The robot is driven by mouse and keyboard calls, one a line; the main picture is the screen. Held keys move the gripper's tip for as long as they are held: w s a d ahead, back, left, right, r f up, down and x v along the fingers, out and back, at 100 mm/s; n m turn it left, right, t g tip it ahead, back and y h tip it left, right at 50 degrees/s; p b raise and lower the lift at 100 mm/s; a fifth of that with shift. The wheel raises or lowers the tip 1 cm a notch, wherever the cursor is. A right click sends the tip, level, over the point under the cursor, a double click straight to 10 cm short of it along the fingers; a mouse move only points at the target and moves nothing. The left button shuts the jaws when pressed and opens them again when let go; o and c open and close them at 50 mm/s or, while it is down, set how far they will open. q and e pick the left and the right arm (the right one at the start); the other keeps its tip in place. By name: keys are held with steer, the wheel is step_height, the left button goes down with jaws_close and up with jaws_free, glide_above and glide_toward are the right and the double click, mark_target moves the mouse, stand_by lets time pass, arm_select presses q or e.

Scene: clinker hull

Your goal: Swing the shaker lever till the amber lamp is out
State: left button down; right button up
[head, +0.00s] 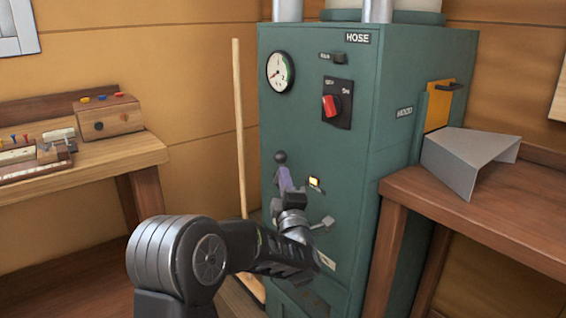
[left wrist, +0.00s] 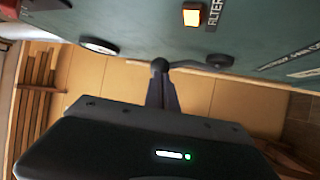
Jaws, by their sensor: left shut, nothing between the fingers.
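The shaker lever shows in the left wrist view as a dark ball knob (left wrist: 160,66) on a thin arm from a round pivot (left wrist: 220,61) on the green cabinet. In the head view the knob (head: 281,157) stands just above my left gripper (head: 285,176). My left gripper also shows in the left wrist view (left wrist: 161,84), its fingers shut and empty, tips at or very close to the knob; I cannot tell whether they touch. The amber lamp (head: 315,184) looks lit; it glows in the left wrist view (left wrist: 193,15) too. My right gripper is out of view.
The green cabinet (head: 310,110) bears a gauge (head: 280,72), a red switch (head: 331,106) and a small grey handle (head: 322,224). A wooden pole (head: 240,130) stands left of it. A bench (head: 90,160) is at left; a grey metal chute (head: 468,160) is on the right-hand bench.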

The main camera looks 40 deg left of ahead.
mark_target(279, 159)
arm_select(q)
steer(key=shift+x, duration=1.35)
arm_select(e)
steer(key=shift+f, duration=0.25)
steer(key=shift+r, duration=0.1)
